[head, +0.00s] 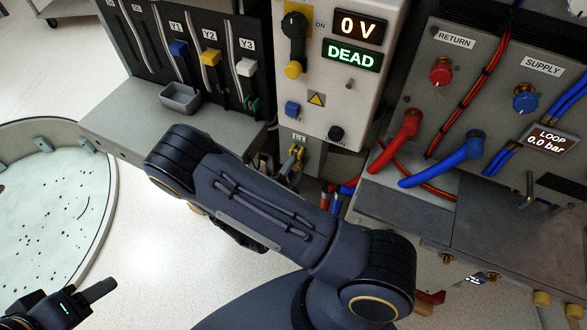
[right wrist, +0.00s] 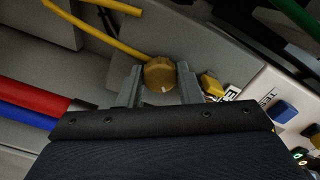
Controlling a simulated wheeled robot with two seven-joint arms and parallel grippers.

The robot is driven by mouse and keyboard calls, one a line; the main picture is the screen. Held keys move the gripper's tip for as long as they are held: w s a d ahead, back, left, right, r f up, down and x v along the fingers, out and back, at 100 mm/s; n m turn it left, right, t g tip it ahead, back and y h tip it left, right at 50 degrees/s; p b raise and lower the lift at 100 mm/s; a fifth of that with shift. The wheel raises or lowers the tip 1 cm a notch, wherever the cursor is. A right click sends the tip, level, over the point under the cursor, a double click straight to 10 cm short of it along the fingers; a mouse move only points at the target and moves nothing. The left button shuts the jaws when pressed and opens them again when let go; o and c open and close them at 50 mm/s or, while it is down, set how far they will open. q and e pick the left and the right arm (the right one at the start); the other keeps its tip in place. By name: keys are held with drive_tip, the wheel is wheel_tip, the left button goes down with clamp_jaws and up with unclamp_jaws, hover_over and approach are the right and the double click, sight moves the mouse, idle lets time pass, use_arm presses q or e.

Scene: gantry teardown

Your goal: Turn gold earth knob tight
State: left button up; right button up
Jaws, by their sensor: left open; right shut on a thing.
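The gold earth knob (right wrist: 159,74) shows in the right wrist view, round with ridged sides and a short white mark at its lower edge. My right gripper (right wrist: 161,84) has one grey finger on each side of the knob and is shut on it. In the head view my own right arm covers the knob and most of that gripper. My left gripper (head: 78,299) is at the lower left of the head view, open and well away from the cabinet; it is partly cut off by the frame.
Yellow cables (right wrist: 96,30) run close beside the knob, with a yellow block (right wrist: 211,84) to its right. Red (head: 396,142) and blue (head: 443,160) hoses stand out on the right panel. A grey tray (head: 180,98) sits on the left ledge. A round tub (head: 112,190) stands at left. The display reads 0 V, DEAD.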

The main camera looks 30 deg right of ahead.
drive_tip(key=m, duration=0.3)
drive_tip(key=shift+m, duration=0.4)
drive_tip(key=m, duration=0.3)
drive_tip(key=shift+m+b, duration=0.3)
drive_tip(key=shift+b, duration=0.05)
drive_tip(key=m+b, duration=0.1)
drive_tip(key=m, duration=0.5)
drive_tip(key=shift+f, duration=0.1)
drive_tip(key=m+b, duration=0.2)
drive_tip(key=m, duration=0.4)
drive_tip(key=shift+m+b, duration=0.3)
drive_tip(key=m+b, duration=0.1)
drive_tip(key=m, duration=0.1)
drive_tip(key=shift+m, duration=0.4)
drive_tip(key=m+b, duration=0.2)
drive_tip(key=m, duration=0.1)
drive_tip(key=shift+f+m, duration=0.1)
drive_tip(key=shift+m, duration=0.2)
drive_tip(key=m+b, duration=0.3)
drive_tip(key=shift+m, duration=0.4)
drive_tip(key=m+b, duration=0.3)
drive_tip(key=m, duration=0.1)
drive_tip(key=shift+f+b, duration=0.1)
drive_tip(key=shift+b, duration=0.25)
drive_tip(key=m+b, duration=0.6)
drive_tip(key=shift+m, duration=0.4)
drive_tip(key=shift+m+b, duration=1.8)
drive_tip(key=shift+b, duration=0.2)
drive_tip(key=shift+r, duration=0.2)
drive_tip(key=o, duration=1)
